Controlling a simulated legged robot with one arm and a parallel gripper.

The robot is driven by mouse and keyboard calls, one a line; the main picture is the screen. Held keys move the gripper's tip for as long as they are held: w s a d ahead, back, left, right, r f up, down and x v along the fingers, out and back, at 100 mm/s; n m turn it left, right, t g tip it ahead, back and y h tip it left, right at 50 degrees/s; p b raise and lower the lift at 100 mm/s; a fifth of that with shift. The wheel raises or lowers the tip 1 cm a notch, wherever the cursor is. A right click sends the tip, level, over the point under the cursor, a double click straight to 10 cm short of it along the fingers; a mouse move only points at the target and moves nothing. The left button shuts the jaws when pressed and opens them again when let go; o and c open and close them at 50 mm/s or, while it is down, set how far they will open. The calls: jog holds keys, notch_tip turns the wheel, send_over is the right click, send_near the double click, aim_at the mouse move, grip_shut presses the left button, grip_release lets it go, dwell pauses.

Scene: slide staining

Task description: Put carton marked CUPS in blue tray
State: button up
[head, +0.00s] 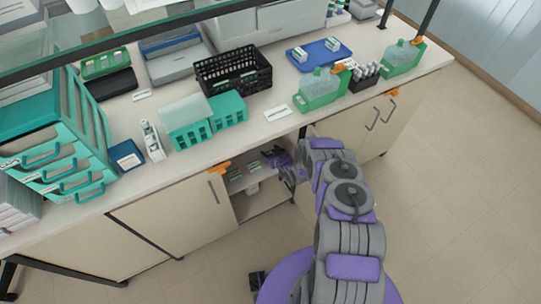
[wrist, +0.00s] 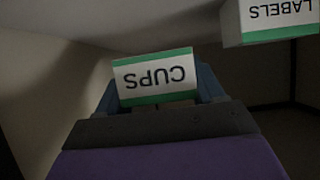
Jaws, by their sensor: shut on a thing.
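The carton marked CUPS (wrist: 156,77) is white with green edges. In the wrist view it sits between the fingers of my gripper (wrist: 158,90), which is shut on it, and its lettering appears upside down. In the head view my gripper (head: 280,160) is inside the open cabinet under the bench, and the carton in it cannot be made out clearly. The blue tray (head: 316,54) lies on the bench top towards the back right. Two small white-and-green cartons (head: 332,44) stand on it, with bare room between them.
A carton marked LABELS (wrist: 270,20) is close by at the upper right in the wrist view. Small cartons (head: 236,175) stand on the cabinet shelf. A black basket (head: 233,75), green bottle carriers (head: 318,92) and a dark rack (head: 364,80) stand around the tray.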

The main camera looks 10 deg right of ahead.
jog(key=f, duration=0.1)
jog(key=f+b, duration=0.1)
jog(key=f, duration=0.1)
jog(key=shift+w+d+f+b, duration=0.15)
jog(key=shift+w+b, duration=0.15)
jog(key=shift+w, duration=0.1)
jog(key=o, duration=1)
jog(key=shift+s+f, duration=0.1)
jog(key=shift+f, duration=0.05)
jog(key=p+v, duration=0.5)
jog(key=v, duration=1.2)
jog(key=shift+s+d+p, duration=0.1)
jog(key=shift+s+p, duration=0.15)
jog(key=shift+p, duration=0.1)
